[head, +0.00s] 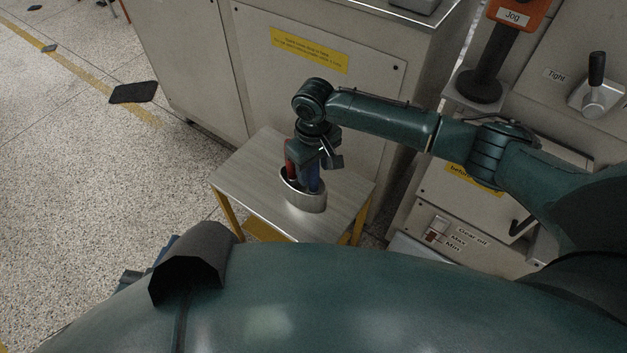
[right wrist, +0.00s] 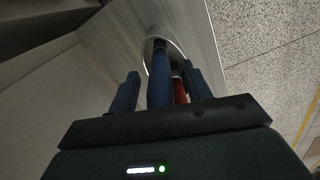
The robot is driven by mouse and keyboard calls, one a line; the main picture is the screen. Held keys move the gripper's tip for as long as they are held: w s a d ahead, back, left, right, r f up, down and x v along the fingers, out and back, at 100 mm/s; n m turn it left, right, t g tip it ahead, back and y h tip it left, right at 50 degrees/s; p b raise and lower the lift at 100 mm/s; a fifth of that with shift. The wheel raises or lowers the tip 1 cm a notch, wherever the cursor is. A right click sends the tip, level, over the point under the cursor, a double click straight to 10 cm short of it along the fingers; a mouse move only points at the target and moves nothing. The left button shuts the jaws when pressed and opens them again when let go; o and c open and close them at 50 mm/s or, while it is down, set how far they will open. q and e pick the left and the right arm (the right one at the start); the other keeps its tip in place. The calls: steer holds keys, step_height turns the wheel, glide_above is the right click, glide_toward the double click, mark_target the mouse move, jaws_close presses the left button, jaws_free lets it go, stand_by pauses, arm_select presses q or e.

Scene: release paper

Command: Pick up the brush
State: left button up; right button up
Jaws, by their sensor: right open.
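A shiny metal cup (head: 304,200) stands on a small table and holds upright handled tools. A blue handle (head: 313,178) and a red handle (head: 291,160) rise from it. I cannot tell which one is the brush, as the lower ends are hidden in the cup. My right gripper (head: 304,172) points down over the cup. In the right wrist view my right gripper (right wrist: 160,72) is open, with the blue handle (right wrist: 158,80) between its two fingers. The red handle (right wrist: 180,90) shows just to the right of it, near the right finger. My left gripper is not in view.
The small wooden table (head: 244,172) has yellow legs and is otherwise bare. Grey cabinets (head: 290,70) stand close behind it. A machine panel with levers (head: 485,60) is on the right. Open speckled floor (head: 80,170) lies to the left.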

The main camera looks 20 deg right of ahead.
steer(key=c, duration=1.1)
steer(key=shift+o, duration=0.2)
steer(key=shift+r, duration=0.15)
